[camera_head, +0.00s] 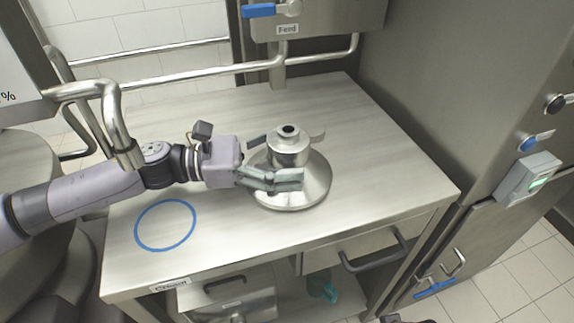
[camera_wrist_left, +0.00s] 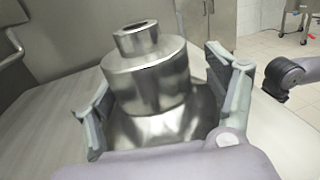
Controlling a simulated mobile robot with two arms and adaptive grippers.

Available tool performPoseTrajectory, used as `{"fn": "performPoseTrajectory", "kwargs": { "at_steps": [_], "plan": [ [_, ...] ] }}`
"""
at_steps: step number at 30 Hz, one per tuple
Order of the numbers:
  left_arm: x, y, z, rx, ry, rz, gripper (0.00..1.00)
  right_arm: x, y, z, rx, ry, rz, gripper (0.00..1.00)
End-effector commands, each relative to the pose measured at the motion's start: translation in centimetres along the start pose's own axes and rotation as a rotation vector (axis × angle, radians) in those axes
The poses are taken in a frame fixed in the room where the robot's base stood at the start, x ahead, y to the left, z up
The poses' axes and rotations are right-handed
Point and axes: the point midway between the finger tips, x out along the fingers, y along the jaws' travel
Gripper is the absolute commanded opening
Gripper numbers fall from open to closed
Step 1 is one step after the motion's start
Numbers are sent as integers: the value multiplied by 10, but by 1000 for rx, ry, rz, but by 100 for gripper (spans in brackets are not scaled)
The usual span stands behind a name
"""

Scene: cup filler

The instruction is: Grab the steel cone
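The steel cone (camera_head: 312,178) stands upright on the steel worktop, with a wide flared base, a stepped cylindrical neck and a dark hole on top. In the left wrist view the cone (camera_wrist_left: 150,82) fills the middle. My left gripper (camera_head: 298,160) reaches in from the left at neck height. Its fingers (camera_wrist_left: 160,98) are spread on both sides of the neck, and a gap shows beside the right finger. Contact at the left finger is hard to tell. In the head view the neck partly hides the far finger. My right gripper is not in view.
A blue ring (camera_head: 165,225) is marked on the worktop (camera_head: 225,245), front left. A pipe under the box labelled Feed (camera_head: 287,30) stands behind the cone. A tall steel cabinet (camera_head: 440,90) borders the right. Worktop right of the cone is clear.

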Motion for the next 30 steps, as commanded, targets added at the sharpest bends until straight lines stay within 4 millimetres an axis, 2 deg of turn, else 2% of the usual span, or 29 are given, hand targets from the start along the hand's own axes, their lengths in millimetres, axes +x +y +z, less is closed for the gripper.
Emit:
{"fn": "performPoseTrajectory", "kwargs": {
  "at_steps": [2,27,30],
  "plan": [
    [0,1,-1,1,2,3,67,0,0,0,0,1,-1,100],
    [-1,0,-7,-1,9,1,12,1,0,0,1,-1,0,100],
    [0,0,-5,1,6,1,12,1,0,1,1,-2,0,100]
  ]
}}
